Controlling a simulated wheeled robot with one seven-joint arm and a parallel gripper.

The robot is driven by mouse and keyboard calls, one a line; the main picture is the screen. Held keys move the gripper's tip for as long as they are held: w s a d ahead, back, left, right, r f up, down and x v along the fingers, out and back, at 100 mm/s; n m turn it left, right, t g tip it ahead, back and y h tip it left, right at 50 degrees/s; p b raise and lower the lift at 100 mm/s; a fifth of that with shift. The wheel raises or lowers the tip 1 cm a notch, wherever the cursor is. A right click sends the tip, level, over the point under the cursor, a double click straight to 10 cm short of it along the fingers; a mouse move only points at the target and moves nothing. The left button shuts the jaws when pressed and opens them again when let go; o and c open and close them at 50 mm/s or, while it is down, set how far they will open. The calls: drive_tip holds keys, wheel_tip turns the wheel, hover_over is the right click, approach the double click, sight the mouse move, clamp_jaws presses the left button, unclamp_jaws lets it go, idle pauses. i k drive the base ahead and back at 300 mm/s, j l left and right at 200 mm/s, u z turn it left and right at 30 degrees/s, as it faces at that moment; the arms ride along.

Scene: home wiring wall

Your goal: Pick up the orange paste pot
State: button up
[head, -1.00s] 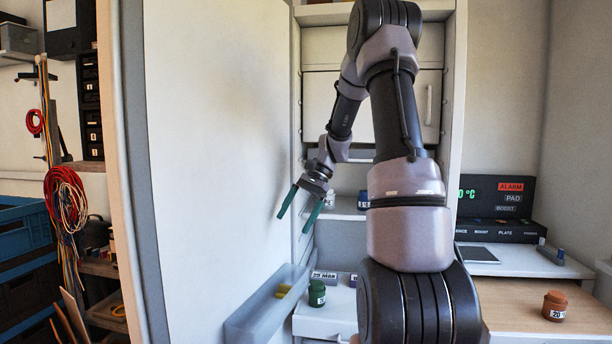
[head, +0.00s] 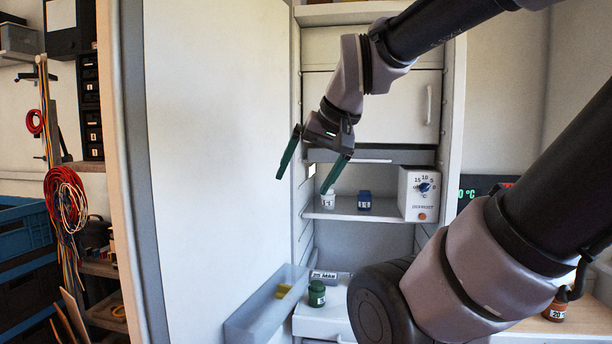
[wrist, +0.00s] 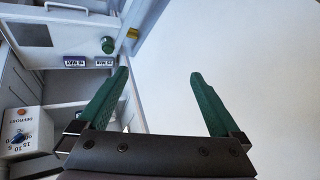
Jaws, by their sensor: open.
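The orange paste pot (head: 556,308) is a small orange-brown jar with a white label. It stands on the wood-coloured worktop at the lower right of the head view, partly hidden behind my arm. It does not show in the wrist view. My gripper (head: 303,183) has two green fingers, spread apart with nothing between them. It hangs in front of the open cabinet, far to the left of the pot and higher in the picture. The gripper also shows in the wrist view (wrist: 160,74), its fingers wide apart.
A white pot (head: 328,200), a blue pot (head: 364,201) and a dial box (head: 419,195) stand on the cabinet shelf. A green pot (head: 317,293) stands below, beside a grey tray (head: 262,318). The large white door panel (head: 215,160) is at left.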

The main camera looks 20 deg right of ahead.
sight(553, 314)
drive_tip(key=z, duration=2.3)
